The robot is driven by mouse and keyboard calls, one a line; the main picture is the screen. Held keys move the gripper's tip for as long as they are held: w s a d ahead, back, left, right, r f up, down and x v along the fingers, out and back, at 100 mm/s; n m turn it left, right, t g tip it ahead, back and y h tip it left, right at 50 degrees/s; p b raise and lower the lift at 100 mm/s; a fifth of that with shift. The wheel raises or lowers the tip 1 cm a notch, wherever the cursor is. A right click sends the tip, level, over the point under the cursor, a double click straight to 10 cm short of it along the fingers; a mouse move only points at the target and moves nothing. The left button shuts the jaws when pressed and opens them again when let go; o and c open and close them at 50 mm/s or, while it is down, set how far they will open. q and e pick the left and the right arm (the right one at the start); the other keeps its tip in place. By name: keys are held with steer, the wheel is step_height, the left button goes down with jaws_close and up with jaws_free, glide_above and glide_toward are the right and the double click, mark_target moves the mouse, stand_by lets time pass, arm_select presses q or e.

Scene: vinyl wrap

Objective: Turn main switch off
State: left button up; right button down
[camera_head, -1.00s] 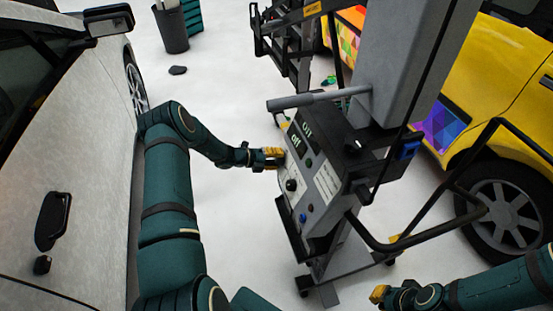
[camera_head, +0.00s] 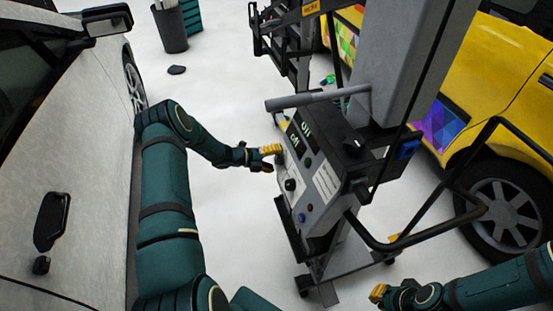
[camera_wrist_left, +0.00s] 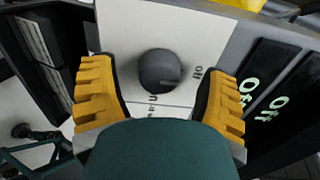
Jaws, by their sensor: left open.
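The main switch is a round dark knob (camera_wrist_left: 160,71) on a white plate, with partly hidden lettering beside it. It sits between the two yellow fingers of my left gripper (camera_wrist_left: 160,98) in the left wrist view. The fingers stand apart on either side of the knob; I cannot tell whether they touch it. In the head view my left gripper (camera_head: 270,154) is at the left edge of the grey machine's control panel (camera_head: 318,187). A black knob (camera_head: 290,185) shows on that panel below the gripper. My right gripper (camera_head: 379,293) is at the bottom right, away from the panel; its finger state is unclear.
A grey handle bar (camera_head: 300,101) sticks out above the panel. Black tube rails (camera_head: 400,243) surround the machine's right side. A white car (camera_head: 80,160) stands left, a yellow car (camera_head: 500,85) right. The pale floor between the white car and the machine is mostly free.

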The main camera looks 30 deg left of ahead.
arm_select(q)
steer(key=v, duration=1.1)
steer(key=shift+a, duration=0.1)
steer(key=s+d+f+m+g+y, duration=0.1)
steer(key=s+d+f+m+g, duration=0.4)
steer(key=d+m, duration=0.45)
steer(key=s+d+f+m+g+y, duration=0.2)
steer(key=s+d+f+m+g, duration=0.1)
steer(key=s+d+m, duration=0.6)
steer(key=s+d+f+m+g+y, duration=0.1)
steer(key=s+d+f+m+g, duration=0.35)
steer(key=d+m, duration=0.5)
steer(key=s+d+r+m+t+y, duration=0.1)
steer(key=s+d+r+m, duration=0.15)
steer(key=m, duration=0.45)
steer(key=s+d+r+m+t, duration=0.1)
steer(key=s+d+m, duration=0.15)
steer(key=m, duration=0.45)
steer(key=w+d+r+m+t, duration=0.1)
steer(key=w+d+r+m, duration=0.1)
steer(key=w+r, duration=0.3)
steer(key=shift+t, duration=0.35)
